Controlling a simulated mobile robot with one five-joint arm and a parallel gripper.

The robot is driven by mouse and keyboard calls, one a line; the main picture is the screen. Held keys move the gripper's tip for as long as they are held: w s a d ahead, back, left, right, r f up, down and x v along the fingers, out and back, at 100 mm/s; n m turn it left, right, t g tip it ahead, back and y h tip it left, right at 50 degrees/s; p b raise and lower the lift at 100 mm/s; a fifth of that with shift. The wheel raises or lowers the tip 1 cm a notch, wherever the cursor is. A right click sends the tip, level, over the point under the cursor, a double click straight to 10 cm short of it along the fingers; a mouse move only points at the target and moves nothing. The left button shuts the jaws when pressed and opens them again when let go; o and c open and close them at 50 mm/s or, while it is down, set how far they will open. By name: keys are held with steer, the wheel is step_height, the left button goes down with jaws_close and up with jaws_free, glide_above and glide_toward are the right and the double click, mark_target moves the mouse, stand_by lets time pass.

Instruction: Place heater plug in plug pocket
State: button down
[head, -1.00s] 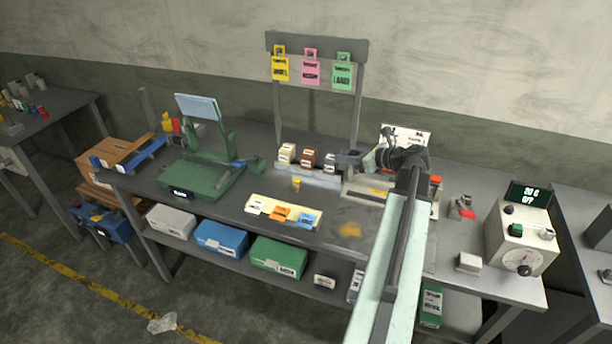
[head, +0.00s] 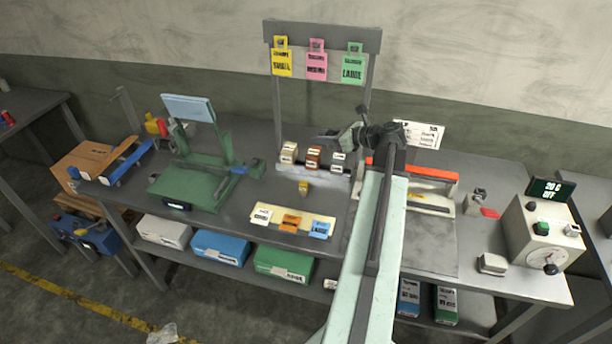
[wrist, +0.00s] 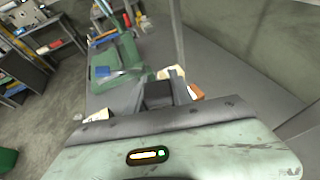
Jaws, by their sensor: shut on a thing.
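My gripper (head: 328,138) is above the back of the bench, pointing left near the row of small boxes. In the wrist view its fingers (wrist: 157,98) are shut on a dark grey block (wrist: 158,92), which looks like the heater plug. In the head view the held thing is too small and dark to make out. I cannot tell for sure which thing is the plug pocket. A small pale block (head: 492,264) sits at the front right of the bench, and a small fixture with a red tab (head: 480,203) stands behind it. My gripper is far left of both.
A control box (head: 540,236) with a dial and a display stands at the right end. A sealer with an orange-red bar (head: 432,172) is behind my arm. Small boxes (head: 313,158), a green stand (head: 192,183) and a tag rack (head: 320,38) are to the left.

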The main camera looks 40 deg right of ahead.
steer(key=b, duration=0.8)
glide_above(323, 188)
step_height(323, 188, down, 9)
steer(key=shift+m+h, duration=0.4)
step_height(323, 188, down, 10)
steer(key=b, duration=1)
steer(key=shift+r, duration=0.3)
steer(key=shift+f, duration=0.1)
steer(key=c, duration=1.6)
jaws_free()
steer(key=shift+f, duration=0.1)
steer(key=shift+o, duration=1)
